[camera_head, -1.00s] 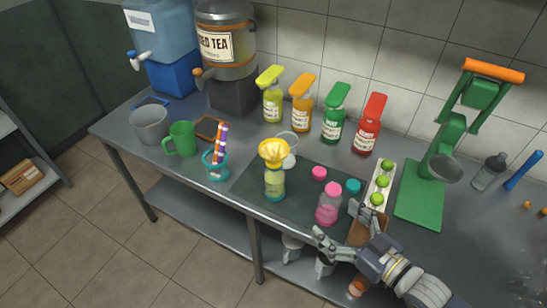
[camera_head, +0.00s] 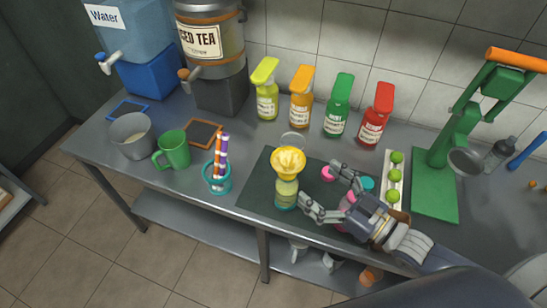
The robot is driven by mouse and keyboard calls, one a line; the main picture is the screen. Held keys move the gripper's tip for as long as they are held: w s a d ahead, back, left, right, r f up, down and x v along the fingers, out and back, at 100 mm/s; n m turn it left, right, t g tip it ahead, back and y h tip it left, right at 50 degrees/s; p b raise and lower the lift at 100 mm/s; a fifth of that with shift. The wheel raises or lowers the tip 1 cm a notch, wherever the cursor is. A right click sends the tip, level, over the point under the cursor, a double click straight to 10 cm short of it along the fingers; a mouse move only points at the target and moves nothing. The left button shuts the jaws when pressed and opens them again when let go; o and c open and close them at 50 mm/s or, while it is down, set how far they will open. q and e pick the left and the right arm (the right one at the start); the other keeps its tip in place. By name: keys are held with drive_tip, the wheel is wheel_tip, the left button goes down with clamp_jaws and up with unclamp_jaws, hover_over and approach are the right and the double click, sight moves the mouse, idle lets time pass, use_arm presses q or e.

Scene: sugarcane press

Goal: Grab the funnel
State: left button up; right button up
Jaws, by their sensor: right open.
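The yellow funnel (camera_head: 288,162) sits upright in the mouth of a bottle (camera_head: 286,194) with yellow-green content, on the dark mat (camera_head: 257,192). My right gripper (camera_head: 322,190) is open, its fingers spread just to the right of the bottle and funnel. One finger is close to the bottle's side; I cannot tell whether it touches. The gripper partly hides a pink bottle (camera_head: 341,213) and the lids beside it. My left gripper is not in view.
A clear glass (camera_head: 293,141) stands behind the funnel. A teal cup with straws (camera_head: 217,181) and a green mug (camera_head: 173,150) stand left. Syrup bottles line the back, with the red one (camera_head: 375,118) rightmost. Limes (camera_head: 394,176) and a green press (camera_head: 435,180) stand right.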

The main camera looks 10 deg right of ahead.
sight(299, 169)
drive_tip(key=p+x, duration=0.1)
drive_tip(key=x, duration=0.2)
drive_tip(key=r+p+x, duration=0.1)
drive_tip(key=x, duration=0.2)
drive_tip(key=shift+w+a+r, duration=0.1)
drive_tip(key=shift+w+a, duration=0.05)
drive_tip(key=shift+w, duration=0.1)
drive_tip(key=shift+p+x, duration=0.55)
drive_tip(key=shift+x, duration=0.55)
drive_tip(key=shift+w+a, duration=0.35)
drive_tip(key=shift+w, duration=0.1)
drive_tip(key=c, duration=1.2)
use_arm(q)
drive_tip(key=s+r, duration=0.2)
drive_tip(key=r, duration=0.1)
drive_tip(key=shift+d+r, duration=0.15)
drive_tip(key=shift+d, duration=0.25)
use_arm(e)
drive_tip(key=shift+o, duration=0.2)
